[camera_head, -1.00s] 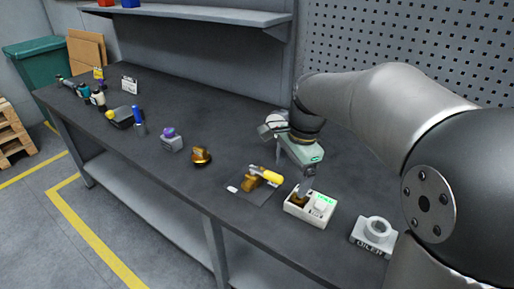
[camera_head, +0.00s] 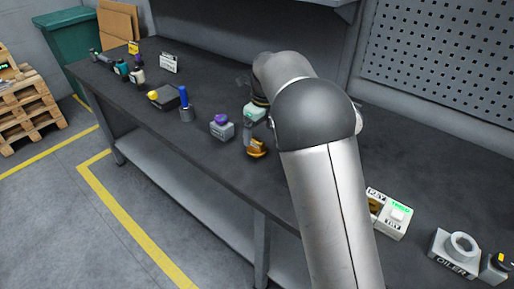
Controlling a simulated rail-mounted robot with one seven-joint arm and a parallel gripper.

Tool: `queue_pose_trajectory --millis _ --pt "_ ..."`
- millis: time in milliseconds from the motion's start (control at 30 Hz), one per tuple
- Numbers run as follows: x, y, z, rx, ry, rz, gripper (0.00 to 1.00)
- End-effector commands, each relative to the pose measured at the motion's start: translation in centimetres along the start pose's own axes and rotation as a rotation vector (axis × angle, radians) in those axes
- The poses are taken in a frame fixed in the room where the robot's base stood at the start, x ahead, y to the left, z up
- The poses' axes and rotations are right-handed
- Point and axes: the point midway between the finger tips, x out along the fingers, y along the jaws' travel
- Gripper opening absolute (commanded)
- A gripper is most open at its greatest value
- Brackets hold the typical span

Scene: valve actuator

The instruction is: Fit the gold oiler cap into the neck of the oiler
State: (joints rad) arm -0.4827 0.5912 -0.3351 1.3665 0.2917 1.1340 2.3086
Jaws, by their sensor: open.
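The gold oiler cap (camera_head: 257,149) stands on the bench left of my arm. My gripper (camera_head: 250,134) is just above and beside it, pointing down, with its green-and-white body over the cap. The jaws are open. A finger shows close to the cap's upper left, but I cannot tell whether it touches. The oiler (camera_head: 453,252) is a light grey block with "OILER" on its front, at the lower right. Its round, open neck (camera_head: 461,243) faces up, and nothing sits in it.
A white two-part tray (camera_head: 391,216) stands between my arm and the oiler. A grey block with a purple knob (camera_head: 221,129) is left of the cap. A dark block with a yellow mark (camera_head: 495,267) is beside the oiler. My arm hides the middle bench.

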Motion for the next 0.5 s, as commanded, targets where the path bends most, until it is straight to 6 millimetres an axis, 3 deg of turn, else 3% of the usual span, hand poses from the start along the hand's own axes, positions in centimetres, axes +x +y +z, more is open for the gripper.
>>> queue_pose_trajectory --millis 100,500 --pt "1.8 0.0 0.0 0.001 0.001 0.001 0.87" --pt "4.8 -0.5 0.4 0.000 0.003 0.001 0.87"
